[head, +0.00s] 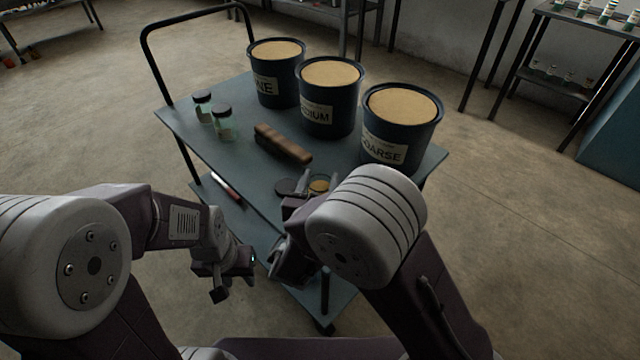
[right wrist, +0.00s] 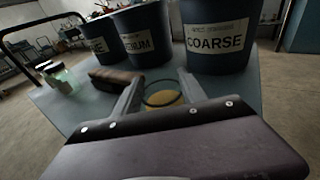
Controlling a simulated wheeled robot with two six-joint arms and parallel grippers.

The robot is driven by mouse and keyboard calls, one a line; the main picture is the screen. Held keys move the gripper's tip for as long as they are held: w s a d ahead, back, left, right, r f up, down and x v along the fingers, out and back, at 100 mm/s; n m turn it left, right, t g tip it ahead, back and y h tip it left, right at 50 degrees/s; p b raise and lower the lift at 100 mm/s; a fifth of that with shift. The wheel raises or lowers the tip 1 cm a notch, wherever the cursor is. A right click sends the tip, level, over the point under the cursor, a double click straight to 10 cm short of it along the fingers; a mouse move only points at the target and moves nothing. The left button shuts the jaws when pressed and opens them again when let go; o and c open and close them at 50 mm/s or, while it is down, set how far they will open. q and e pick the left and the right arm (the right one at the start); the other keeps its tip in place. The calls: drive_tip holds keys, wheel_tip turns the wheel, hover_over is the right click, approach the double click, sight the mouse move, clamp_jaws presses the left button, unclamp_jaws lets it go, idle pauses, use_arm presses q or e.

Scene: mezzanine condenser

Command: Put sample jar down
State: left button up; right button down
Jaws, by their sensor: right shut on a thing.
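An open sample jar (head: 319,186) filled with tan grain is at the near end of the blue cart top. It also shows in the right wrist view (right wrist: 163,98), between the two fingers. My right gripper (head: 318,181) is shut on this jar; my arm hides its lower part, so I cannot tell whether it touches the cart. My left gripper (head: 235,277) is open and empty, beside the cart's near left edge.
Three tubs, the fine (head: 276,75), medium (head: 331,97) and coarse (head: 400,125), line the cart's right side. A brush (head: 283,143) and two lidded jars (head: 203,106) (head: 222,122) are further left. A red-and-white stick (head: 227,188) lies on the lower shelf.

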drive_tip(key=c, duration=0.7)
unclamp_jaws()
drive_tip(key=shift+o, duration=0.2)
drive_tip(key=shift+s+r, duration=0.1)
drive_tip(key=shift+r, duration=0.1)
drive_tip(key=p+v, duration=0.3)
drive_tip(key=v, duration=0.9)
drive_tip(key=shift+f, duration=0.15)
drive_tip(key=shift+d, duration=0.15)
